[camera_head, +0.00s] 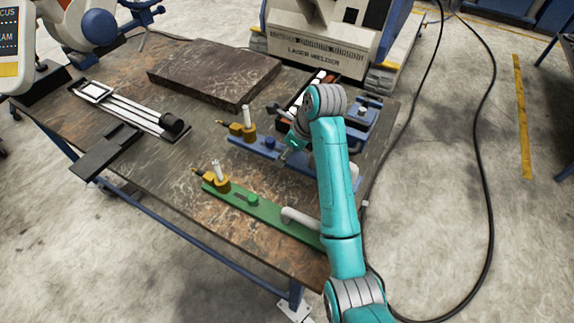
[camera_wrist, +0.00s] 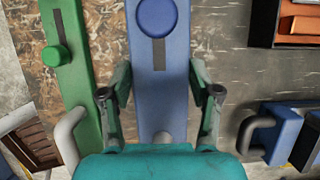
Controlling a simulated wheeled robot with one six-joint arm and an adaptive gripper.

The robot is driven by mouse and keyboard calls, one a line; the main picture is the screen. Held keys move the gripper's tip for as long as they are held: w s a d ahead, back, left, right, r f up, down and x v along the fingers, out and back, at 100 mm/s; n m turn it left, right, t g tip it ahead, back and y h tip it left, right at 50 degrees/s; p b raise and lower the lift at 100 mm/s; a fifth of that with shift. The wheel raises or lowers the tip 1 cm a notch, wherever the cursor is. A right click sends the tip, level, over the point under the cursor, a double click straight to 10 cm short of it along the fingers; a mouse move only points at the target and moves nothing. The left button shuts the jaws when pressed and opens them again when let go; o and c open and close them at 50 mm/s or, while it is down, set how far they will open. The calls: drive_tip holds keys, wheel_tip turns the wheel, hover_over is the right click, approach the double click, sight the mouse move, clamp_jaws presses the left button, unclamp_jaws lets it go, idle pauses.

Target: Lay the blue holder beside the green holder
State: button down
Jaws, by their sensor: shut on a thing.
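The blue holder (camera_head: 258,150) is a long bar with a brass-coloured clamp and a pale upright pin at its left end. It runs roughly parallel to the green holder (camera_head: 270,213), with a strip of tabletop between them. My gripper (camera_head: 291,153) is shut on the blue holder, with one finger at each long side in the wrist view (camera_wrist: 160,88). A round blue knob and dark slot show ahead of the fingers. The green holder (camera_wrist: 68,80) lies left of the blue one there. Whether the blue holder touches the table is unclear. My arm hides its right part.
The worn dark table (camera_head: 160,165) carries a thick dark slab (camera_head: 215,72), a pale rail device (camera_head: 130,105) at left, and a red-and-black tray (camera_head: 308,92) behind the blue holder. A blue clamp-like part (camera_head: 365,115) stands right. Table is bare left of the holders.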

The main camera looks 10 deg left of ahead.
sight(284, 172)
drive_tip(key=shift+f, duration=3.45)
drive_tip(key=shift+c, duration=1.2)
unclamp_jaws()
